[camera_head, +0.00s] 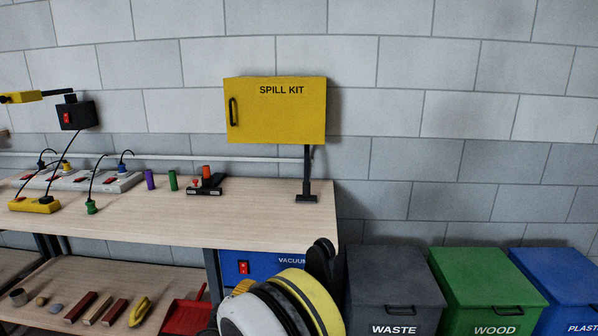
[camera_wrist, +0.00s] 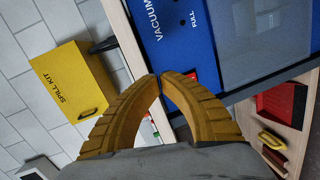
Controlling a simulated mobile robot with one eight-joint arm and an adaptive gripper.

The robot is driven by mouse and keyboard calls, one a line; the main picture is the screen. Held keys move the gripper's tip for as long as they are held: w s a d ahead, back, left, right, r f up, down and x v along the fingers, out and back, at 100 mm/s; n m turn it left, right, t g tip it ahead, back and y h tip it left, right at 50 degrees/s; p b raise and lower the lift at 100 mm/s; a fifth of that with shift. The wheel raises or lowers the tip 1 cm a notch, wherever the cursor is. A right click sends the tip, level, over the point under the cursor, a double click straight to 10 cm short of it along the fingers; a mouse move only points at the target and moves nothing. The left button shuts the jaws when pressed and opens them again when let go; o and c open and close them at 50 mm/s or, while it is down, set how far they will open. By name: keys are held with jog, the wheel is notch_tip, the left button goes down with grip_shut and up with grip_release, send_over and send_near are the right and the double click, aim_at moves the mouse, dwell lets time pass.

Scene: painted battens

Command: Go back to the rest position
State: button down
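My gripper (camera_wrist: 160,78) shows in the wrist view with its two ribbed yellow-brown fingers curving in until their tips meet. It is shut, with nothing held between the fingers. In the head view my arm fills the bottom centre, in front of the workbench (camera_head: 262,223), and hides part of the blue vacuum unit (camera_head: 234,268). A bit of yellow-brown finger seems to show at its left side; the fingertips cannot be made out there. In the wrist view the vacuum unit (camera_wrist: 225,45) lies beyond the fingers, and the yellow spill kit box (camera_wrist: 68,90) is at left.
The spill kit box (camera_head: 277,118) stands on a post at the bench's right end. Waste (camera_head: 390,280), wood (camera_head: 487,285) and plastic (camera_head: 560,275) bins stand at right.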

jog(key=s+d+r+m+g, duration=0.4)
jog(key=d+r, duration=0.3)
jog(key=d, duration=0.5)
jog(key=s+d+r+m+g, duration=0.25)
jog(key=s+d+r, duration=0.4)
jog(key=d, duration=0.65)
jog(key=s+d+m+g+y, duration=0.1)
jog(key=s+d+m, duration=0.3)
jog(key=s, duration=0.8)
jog(key=s+d+m+g+y, duration=0.1)
jog(key=s+d+m+y, duration=0.1)
jog(key=s, duration=0.9)
jog(key=shift+s+d+m, duration=0.4)
jog(key=shift+d+m, duration=0.45)
jog(key=shift+d, duration=0.25)
